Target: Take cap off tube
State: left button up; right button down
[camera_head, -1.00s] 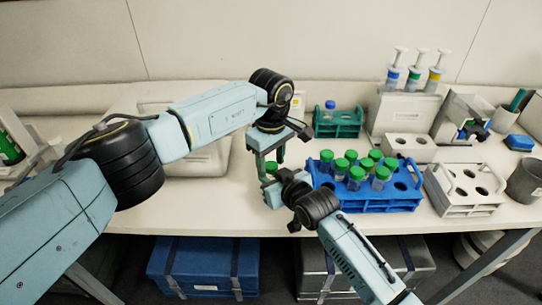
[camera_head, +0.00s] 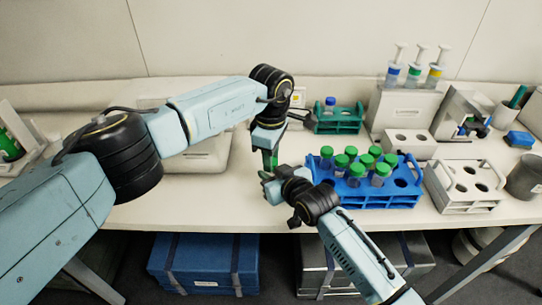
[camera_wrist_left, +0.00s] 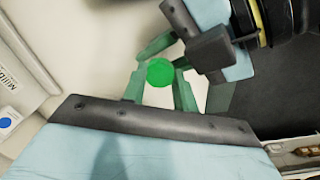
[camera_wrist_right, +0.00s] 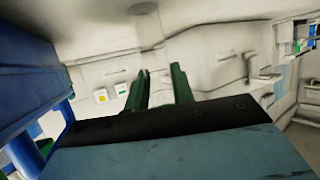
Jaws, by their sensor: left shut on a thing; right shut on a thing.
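A green cap (camera_wrist_left: 160,72) shows from above in the left wrist view, between the fingertips of my left gripper (camera_wrist_left: 157,90). In the head view my left gripper (camera_head: 270,160) points down at the table left of the blue rack. My right gripper (camera_head: 268,182) reaches in from the side just below it, and its fingers also show beside the cap in the left wrist view. Both grippers are shut, left at the cap and right at the tube under it. In the right wrist view my right gripper's fingers (camera_wrist_right: 158,88) stand close together.
A blue rack (camera_head: 385,200) with several green-capped tubes stands just right of the grippers. A teal rack (camera_head: 340,127) is behind, a white rack (camera_head: 470,207) and a grey cup (camera_head: 524,178) farther right. A large pale box stands behind my left arm.

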pick_arm(q)
jog(key=n, duration=0.7)
jog(key=shift+r, duration=0.15)
dwell(0.3)
jog(key=shift+r, duration=1)
jog(key=shift+r, duration=2)
pick_arm(e)
jog(key=c, duration=1.1)
grip_release()
